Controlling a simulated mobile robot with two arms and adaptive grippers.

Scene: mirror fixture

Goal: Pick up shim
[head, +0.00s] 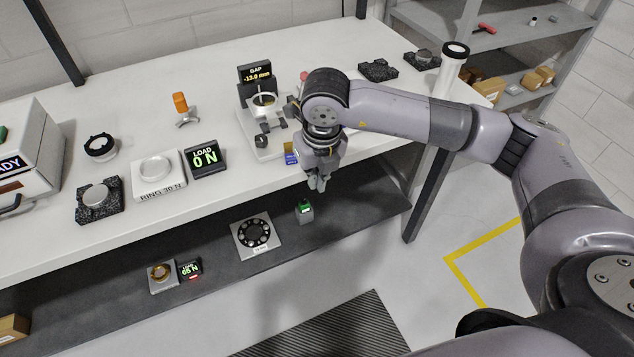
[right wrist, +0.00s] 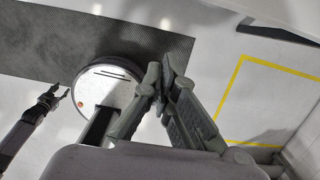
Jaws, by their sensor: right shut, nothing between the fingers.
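I cannot tell for sure which thing is the shim. My right gripper (head: 317,186) is shut and empty, pointing down just in front of the table's front edge. In the right wrist view its fingers (right wrist: 163,85) meet over the floor and my own base. A small blue item (head: 291,159) lies on the table edge beside the gripper, partly hidden by it. The fixture with the GAP display (head: 255,73), reading -13.0 mm, stands behind, partly covered by my right arm. My left gripper (right wrist: 60,95) shows only in the right wrist view, open and apparently empty.
The white table (head: 225,215) carries a LOAD display (head: 205,157), a ring plate (head: 157,172), an orange-handled tool (head: 181,108) and black foam blocks (head: 378,70). The lower shelf (head: 375,215) holds a green-topped box (head: 305,211) and a round-slotted plate (head: 253,235). Grey shelving stands at the back right.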

